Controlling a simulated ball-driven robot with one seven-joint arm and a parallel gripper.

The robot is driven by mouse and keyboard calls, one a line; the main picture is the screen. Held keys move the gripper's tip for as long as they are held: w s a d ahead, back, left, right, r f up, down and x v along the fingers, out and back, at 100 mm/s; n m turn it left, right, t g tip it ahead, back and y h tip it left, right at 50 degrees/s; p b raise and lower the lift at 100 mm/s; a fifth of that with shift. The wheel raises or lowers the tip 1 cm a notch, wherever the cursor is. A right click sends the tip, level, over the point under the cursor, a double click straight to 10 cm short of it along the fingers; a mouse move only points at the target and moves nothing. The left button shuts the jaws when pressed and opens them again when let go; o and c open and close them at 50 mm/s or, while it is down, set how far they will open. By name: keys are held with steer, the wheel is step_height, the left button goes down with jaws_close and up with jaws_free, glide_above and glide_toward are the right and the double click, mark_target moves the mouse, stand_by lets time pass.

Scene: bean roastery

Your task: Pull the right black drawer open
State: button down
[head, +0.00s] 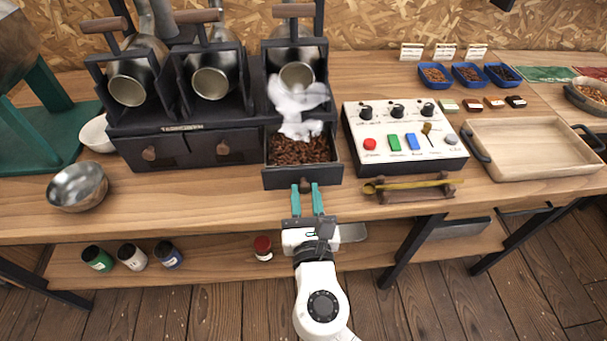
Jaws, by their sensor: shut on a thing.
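The right black drawer (303,178) of the roaster unit (185,125) stands pulled out toward me, with dark brown beans (298,150) inside. White smoke or steam rises over its back part. My gripper (306,190) is at the drawer's front, its teal fingers shut on the brown knob, which is mostly hidden between the fingertips. The other two black drawers, left (150,153) and middle (224,147), are shut, each with a round brown knob.
A control panel (404,133) stands right of the open drawer, with a wooden rest and gold scoop (412,184) before it. A wooden tray (530,150) lies farther right. A metal bowl (78,187) is at left. Jars (97,258) stand on the lower shelf.

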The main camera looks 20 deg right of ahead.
steer(key=shift+s, duration=0.1)
steer(key=c, duration=0.9)
jaws_free()
steer(key=v, duration=1)
steer(key=shift+s+a+b, duration=0.2)
steer(key=shift+s+b, duration=0.15)
steer(key=s+d+f+m+g+h+p, duration=0.1)
steer(key=s+d+f+m+g, duration=0.3)
steer(key=d+m, duration=0.55)
steer(key=s+d+f+m+g+h+p, duration=0.1)
steer(key=s+d+f+m+g, duration=0.1)
steer(key=d+f+m+g, duration=0.5)
steer(key=s+f+m+g+y, duration=0.1)
steer(key=s+m+y, duration=0.1)
steer(key=m, duration=0.3)
steer(key=s+f+m+g+y, duration=0.1)
steer(key=s+m+g+y, duration=0.1)
steer(key=m, duration=0.4)
steer(key=s+a+f+m+g+y, duration=0.1)
steer(key=s+m+g+y, duration=0.1)
steer(key=s+m, duration=0.3)
steer(key=shift+s+f+y, duration=0.1)
steer(key=shift+f+y, duration=0.3)
steer(key=shift+y, duration=0.3)
